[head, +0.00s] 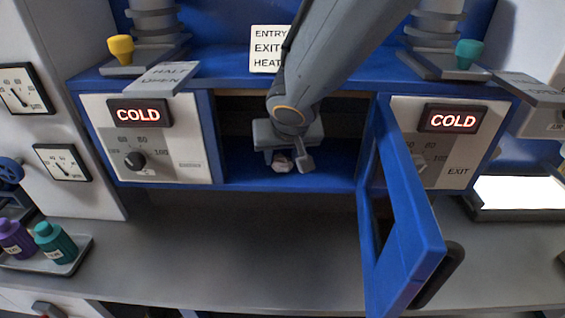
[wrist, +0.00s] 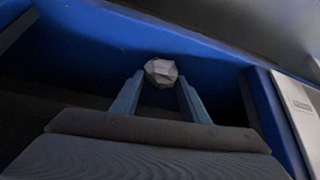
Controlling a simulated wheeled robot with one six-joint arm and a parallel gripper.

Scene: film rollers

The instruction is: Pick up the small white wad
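The small white wad (head: 281,162) is a pale, faceted lump on the blue floor of the open compartment (head: 240,174). In the wrist view the wad (wrist: 161,72) shows between the tips of my two fingers, or just beyond them. My gripper (head: 285,160) reaches down into the compartment, fingers apart, one on each side of the wad. In the head view a small gap shows between the wad and the right finger. Whether either finger touches the wad is hard to tell. My gripper also fills the lower wrist view (wrist: 160,85).
A blue door (head: 410,235) stands swung open to the right of the compartment. Control panels reading COLD flank the opening, left (head: 150,150) and right (head: 445,140). An ENTRY/EXIT/HEAT sign (head: 267,48) stands above. A tray with bottles (head: 60,258) is at lower left. The grey counter (head: 230,245) in front is clear.

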